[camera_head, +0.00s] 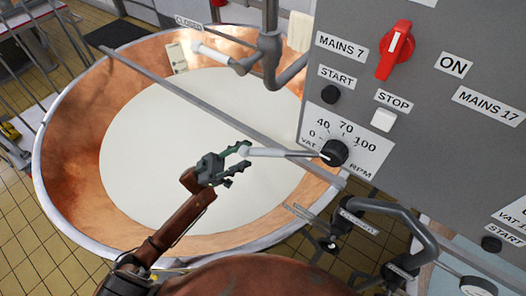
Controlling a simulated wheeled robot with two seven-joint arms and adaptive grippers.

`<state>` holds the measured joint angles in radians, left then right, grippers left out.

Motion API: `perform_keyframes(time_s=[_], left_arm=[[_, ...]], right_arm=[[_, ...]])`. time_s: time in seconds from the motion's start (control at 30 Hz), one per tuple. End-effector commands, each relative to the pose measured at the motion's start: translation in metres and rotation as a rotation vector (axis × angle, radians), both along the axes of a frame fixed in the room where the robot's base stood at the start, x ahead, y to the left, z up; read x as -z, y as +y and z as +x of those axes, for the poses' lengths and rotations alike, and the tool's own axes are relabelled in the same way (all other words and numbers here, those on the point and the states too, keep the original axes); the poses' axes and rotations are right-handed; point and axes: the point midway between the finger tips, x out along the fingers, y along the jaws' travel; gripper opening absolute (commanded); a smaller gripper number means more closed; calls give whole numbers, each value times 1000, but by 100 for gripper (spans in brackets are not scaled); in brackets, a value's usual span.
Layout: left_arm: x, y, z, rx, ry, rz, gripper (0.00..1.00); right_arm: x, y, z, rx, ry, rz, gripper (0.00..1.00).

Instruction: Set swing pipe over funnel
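My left gripper (239,165) is over the white-filled copper vat, its dark fingers spread apart. A rod with a pale grip (272,152) reaches left from near the panel's dial; its end is close to the upper fingertip, and I cannot tell whether they touch. A grey curved pipe (408,222) at the lower right may be the swing pipe; small labels near it are too small to read surely. Another grey pipe fitting (269,45) with a pale-ended arm (212,53) stands over the vat's far side. I cannot identify a funnel. My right gripper is not in view.
The copper vat (72,150) fills the left and middle, with a grey bar (190,97) across it. A grey control panel (440,120) with a red switch (395,50) and a black dial (334,152) stands at the right. Tiled floor (30,225) shows at the lower left.

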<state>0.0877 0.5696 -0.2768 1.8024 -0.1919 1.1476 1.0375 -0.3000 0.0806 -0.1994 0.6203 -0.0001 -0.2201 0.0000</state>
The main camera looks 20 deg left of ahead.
Motion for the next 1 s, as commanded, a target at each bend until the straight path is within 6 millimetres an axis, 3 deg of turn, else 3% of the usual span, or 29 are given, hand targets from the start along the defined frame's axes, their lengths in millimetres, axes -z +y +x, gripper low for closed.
perform_keyframes(time_s=[0.13, 0.6, 1.0], left_arm=[[-9, -19, -15, 48, -35, 11, 34], [-54, -65, -12, 44, -33, 10, 34], [-57, -70, -11, 43, -31, 12, 34]], right_arm=[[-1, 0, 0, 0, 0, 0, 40], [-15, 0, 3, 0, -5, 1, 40], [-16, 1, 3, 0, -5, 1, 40]])
